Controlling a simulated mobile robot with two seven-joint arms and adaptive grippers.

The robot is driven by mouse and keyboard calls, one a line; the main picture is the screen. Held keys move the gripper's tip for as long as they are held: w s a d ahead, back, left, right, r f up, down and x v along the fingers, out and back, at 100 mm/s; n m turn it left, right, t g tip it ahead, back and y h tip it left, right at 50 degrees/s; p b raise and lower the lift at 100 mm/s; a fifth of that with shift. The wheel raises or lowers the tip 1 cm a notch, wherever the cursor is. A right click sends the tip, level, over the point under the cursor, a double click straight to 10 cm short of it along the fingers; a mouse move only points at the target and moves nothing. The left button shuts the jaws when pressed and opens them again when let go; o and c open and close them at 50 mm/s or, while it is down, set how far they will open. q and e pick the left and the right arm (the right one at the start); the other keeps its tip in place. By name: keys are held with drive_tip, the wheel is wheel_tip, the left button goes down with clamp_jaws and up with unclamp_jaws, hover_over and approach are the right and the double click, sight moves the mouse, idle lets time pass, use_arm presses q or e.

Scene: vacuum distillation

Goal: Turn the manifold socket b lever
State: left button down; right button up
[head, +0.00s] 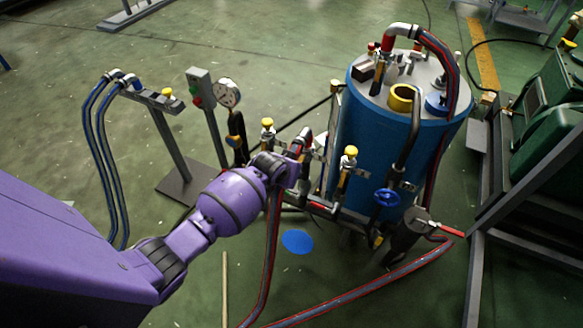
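My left arm reaches in from the left, and its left gripper (297,158) is at the pipework in front of the blue tank (370,160). Its fingers are small and partly hidden by the wrist, so I cannot tell whether they are open or touching anything. A pipe manifold (322,205) runs there with yellow-topped fittings, one at the left (267,124) and one at the right (350,152). I cannot tell which part is the socket b lever; the wrist may cover it. My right gripper is not in view.
A gauge (228,94) and a control box with red and green buttons (200,88) stand behind the arm. A hose stand (170,140) is at left. A red handle (452,231) and green machinery (545,125) are at right.

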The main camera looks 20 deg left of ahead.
use_arm(q)
wheel_tip(320, 180, up, 2)
drive_tip(key=shift+w+r+g+p, duration=0.15)
drive_tip(key=shift+r+g+p, duration=0.05)
drive_tip(key=shift+g+p, duration=0.9)
drive_tip(key=shift+r+g, duration=0.1)
drive_tip(key=shift+g, duration=0.5)
drive_tip(key=shift+r+g, duration=0.15)
drive_tip(key=shift+g, duration=0.35)
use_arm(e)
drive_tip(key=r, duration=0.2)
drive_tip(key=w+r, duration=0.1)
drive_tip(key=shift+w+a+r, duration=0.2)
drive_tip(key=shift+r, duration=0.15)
use_arm(q)
drive_tip(key=shift+s, duration=0.2)
drive_tip(key=c, duration=1.6)
unclamp_jaws()
drive_tip(key=shift+c, duration=0.2)
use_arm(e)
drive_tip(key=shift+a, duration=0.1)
use_arm(q)
drive_tip(key=v, duration=1.2)
